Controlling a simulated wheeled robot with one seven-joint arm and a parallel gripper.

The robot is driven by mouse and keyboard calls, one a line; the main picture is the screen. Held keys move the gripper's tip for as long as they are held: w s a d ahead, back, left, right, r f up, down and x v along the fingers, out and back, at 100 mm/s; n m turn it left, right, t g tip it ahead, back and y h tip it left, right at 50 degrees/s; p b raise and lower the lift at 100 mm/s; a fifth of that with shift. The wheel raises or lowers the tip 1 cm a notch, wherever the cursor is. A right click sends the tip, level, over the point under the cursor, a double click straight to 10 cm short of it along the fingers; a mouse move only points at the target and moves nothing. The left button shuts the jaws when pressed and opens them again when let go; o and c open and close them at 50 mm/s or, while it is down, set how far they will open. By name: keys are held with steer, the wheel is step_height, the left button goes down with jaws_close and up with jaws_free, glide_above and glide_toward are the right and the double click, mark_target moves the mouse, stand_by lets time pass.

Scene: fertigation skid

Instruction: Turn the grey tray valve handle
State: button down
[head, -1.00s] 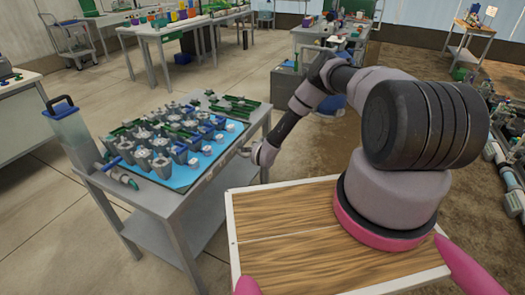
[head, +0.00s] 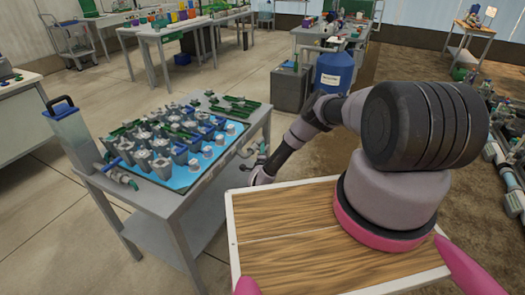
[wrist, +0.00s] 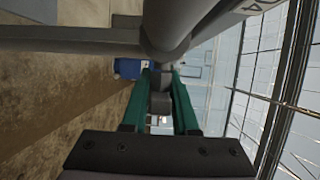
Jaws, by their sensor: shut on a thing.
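My gripper (head: 258,163) is at the right edge of the tray table in the head view, beside a grey pipe fitting (head: 247,151) that sticks out there. In the wrist view the two green fingers of my gripper (wrist: 158,80) stand on either side of a grey valve handle (wrist: 160,103) and are shut on it. A thick grey pipe or valve body (wrist: 168,25) crosses the top of the wrist view just beyond the handle. In the head view the handle is too small and too covered to tell its angle.
The metal table (head: 165,207) carries a blue tray (head: 177,183) crowded with grey fittings and green parts. A blue barrel (head: 333,72) stands behind my arm. Open floor lies left of the table.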

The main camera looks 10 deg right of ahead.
steer(key=shift+d, duration=0.15)
steer(key=c, duration=0.8)
jaws_free()
steer(key=shift+o, duration=0.2)
steer(key=v, duration=1)
steer(key=shift+s, duration=0.4)
